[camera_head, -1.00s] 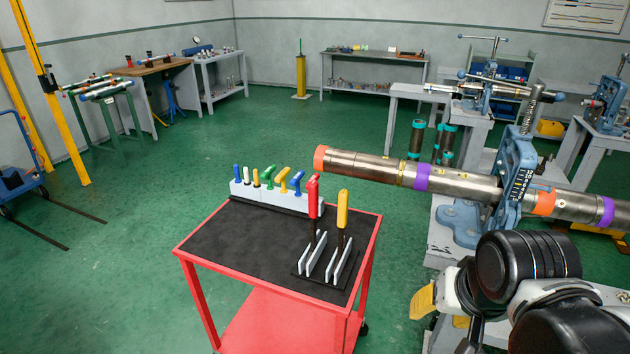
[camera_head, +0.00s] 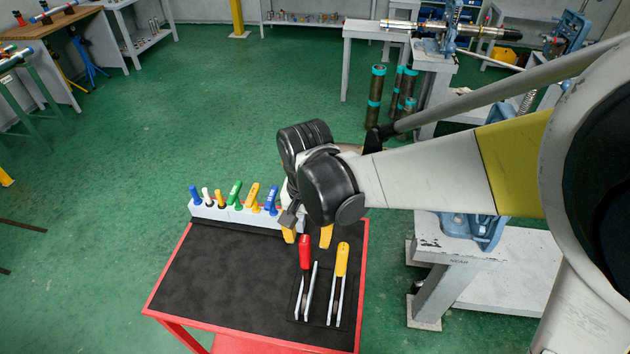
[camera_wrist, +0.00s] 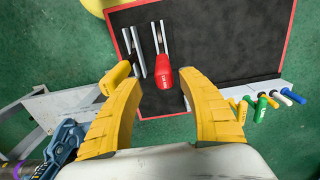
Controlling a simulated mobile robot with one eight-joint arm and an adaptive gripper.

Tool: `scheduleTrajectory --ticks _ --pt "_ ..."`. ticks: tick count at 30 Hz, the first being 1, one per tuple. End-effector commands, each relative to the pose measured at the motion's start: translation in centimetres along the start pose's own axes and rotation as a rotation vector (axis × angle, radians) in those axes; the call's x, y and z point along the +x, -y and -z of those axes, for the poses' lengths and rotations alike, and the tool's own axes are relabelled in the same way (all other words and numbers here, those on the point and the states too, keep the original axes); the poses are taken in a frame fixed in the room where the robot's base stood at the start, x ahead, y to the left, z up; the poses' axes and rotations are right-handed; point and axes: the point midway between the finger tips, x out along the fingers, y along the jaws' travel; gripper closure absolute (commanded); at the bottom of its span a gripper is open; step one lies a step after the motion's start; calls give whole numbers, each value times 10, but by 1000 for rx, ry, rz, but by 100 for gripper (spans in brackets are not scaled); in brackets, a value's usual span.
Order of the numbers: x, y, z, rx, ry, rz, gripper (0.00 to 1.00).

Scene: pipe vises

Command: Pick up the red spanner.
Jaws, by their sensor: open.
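The red spanner (camera_head: 305,253) stands handle-up in a slotted black rack on the cart's dark top. Its red handle (camera_wrist: 163,78) shows in the wrist view ahead of and between my fingers, apart from both. My gripper (camera_head: 308,237) is open and empty, its yellow fingers spread just behind and above the red handle in the head view. It also shows in the wrist view (camera_wrist: 160,84). A yellow-handled tool (camera_head: 342,259) stands in the same rack, right of the red one. In the wrist view its handle (camera_wrist: 115,76) is close beside my left finger; whether they touch I cannot tell.
A white holder (camera_head: 230,213) with several coloured-handled tools stands along the cart's back edge. The red-edged cart (camera_head: 158,290) has bare dark surface left of the rack. A grey vise bench (camera_head: 520,265) stands to the right.

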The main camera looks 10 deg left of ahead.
Motion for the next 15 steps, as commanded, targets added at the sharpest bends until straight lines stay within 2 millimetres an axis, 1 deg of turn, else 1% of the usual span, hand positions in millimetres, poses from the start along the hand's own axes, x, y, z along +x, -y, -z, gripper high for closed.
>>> scheduleTrajectory --ticks 4,9,12,15 --pt "15 2 -2 -1 0 0 52" --pt "42 6 -5 0 -1 0 52" --pt "52 6 -5 0 -1 0 52" --pt "54 6 -5 0 -1 1 52"
